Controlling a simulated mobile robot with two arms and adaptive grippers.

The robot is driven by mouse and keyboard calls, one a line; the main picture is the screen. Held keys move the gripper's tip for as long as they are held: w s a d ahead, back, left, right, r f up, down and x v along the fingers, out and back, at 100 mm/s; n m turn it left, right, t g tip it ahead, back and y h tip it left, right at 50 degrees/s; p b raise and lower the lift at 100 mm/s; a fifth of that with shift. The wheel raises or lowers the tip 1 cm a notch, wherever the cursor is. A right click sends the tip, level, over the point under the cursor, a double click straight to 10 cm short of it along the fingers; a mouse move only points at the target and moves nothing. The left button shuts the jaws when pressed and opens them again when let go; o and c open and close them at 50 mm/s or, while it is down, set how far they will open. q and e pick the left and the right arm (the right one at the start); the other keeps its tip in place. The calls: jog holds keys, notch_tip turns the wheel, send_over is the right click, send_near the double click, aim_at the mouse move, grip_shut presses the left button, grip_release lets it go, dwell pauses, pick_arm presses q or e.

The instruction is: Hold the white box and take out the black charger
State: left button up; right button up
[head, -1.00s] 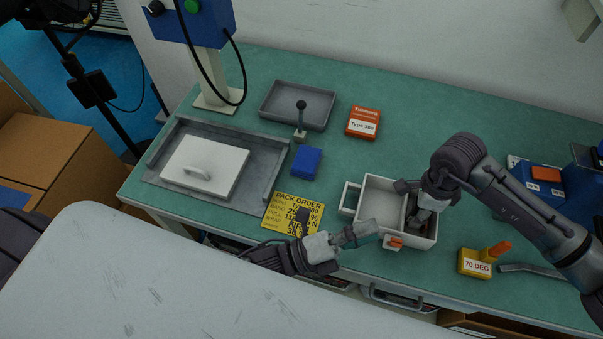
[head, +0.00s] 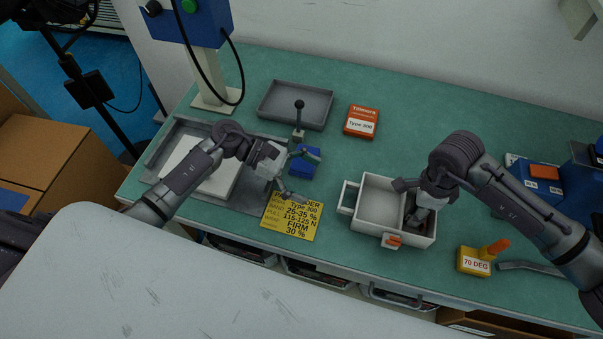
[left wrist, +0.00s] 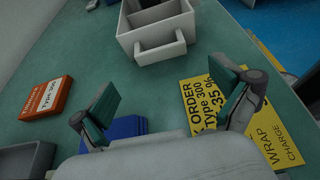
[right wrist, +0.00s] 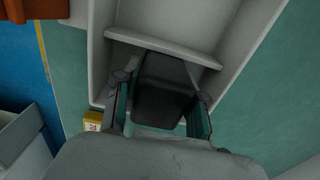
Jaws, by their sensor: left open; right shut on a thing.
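The white box (head: 378,203) stands on the green bench, with a handle on its left side, an orange latch at its front and a divider inside. My right gripper (head: 415,217) reaches down into its right compartment. In the right wrist view my right gripper (right wrist: 158,122) is shut on a black block (right wrist: 163,90), which looks like the charger, beside the divider. My left gripper (head: 300,174) is open and empty above the bench, near the blue block (head: 306,161) and left of the white box. In the left wrist view the box's handle (left wrist: 160,48) lies ahead of its open fingers (left wrist: 165,105).
A yellow pack order card (head: 292,217) lies left of the box. An orange Type 300 box (head: 361,122) and a grey tray (head: 296,104) lie behind. A yellow 70 DEG block (head: 473,262) stands right of the box. Bare bench lies behind the box.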

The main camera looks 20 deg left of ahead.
aim_at(344, 203)
pick_arm(q)
jog(key=x, duration=0.9)
jog(key=shift+d, duration=0.3)
jog(key=c, duration=1.4)
jog(key=shift+w, duration=0.1)
